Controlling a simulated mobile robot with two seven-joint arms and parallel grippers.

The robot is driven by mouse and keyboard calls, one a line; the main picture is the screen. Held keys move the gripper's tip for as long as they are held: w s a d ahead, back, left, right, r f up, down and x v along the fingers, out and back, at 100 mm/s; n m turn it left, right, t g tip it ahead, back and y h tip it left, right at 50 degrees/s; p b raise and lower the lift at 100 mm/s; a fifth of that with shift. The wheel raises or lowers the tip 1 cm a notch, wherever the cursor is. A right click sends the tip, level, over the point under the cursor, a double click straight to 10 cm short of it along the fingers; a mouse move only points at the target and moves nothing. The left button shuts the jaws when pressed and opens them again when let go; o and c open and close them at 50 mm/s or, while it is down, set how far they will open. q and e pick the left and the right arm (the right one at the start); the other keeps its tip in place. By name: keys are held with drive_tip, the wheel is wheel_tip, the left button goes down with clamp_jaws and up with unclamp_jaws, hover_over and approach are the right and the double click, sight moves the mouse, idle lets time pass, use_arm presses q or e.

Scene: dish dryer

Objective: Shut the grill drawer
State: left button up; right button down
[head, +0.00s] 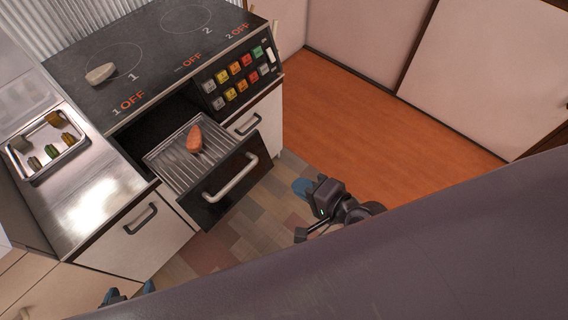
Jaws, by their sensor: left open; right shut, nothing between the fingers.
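The grill drawer (222,190) is pulled out from under the stove top. It has a black front with a light bar handle (232,178) and a wire rack (168,160) inside. A pinkish-orange piece of food (194,138) lies on the rack. My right gripper (303,187) is shut and empty, to the right of the drawer front and apart from it. My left gripper (130,292) shows only its blue fingertips at the bottom left edge. It is open, below the cabinets and away from the drawer; my body hides the rest.
A control panel (238,76) with coloured buttons is right of the drawer opening. A metal tray (45,165) with several small items sits on the left counter. Open floor (370,120) lies to the right.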

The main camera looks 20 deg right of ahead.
sight(263, 166)
drive_tip(key=b+x, duration=0.2)
drive_tip(key=x, duration=1)
drive_tip(key=shift+w+a+f, duration=0.15)
drive_tip(key=shift+w+f, duration=0.1)
drive_tip(key=shift+f, duration=0.05)
drive_tip(key=shift+w+a, duration=0.15)
drive_tip(key=shift+w, duration=0.1)
drive_tip(key=shift+w, duration=0.15)
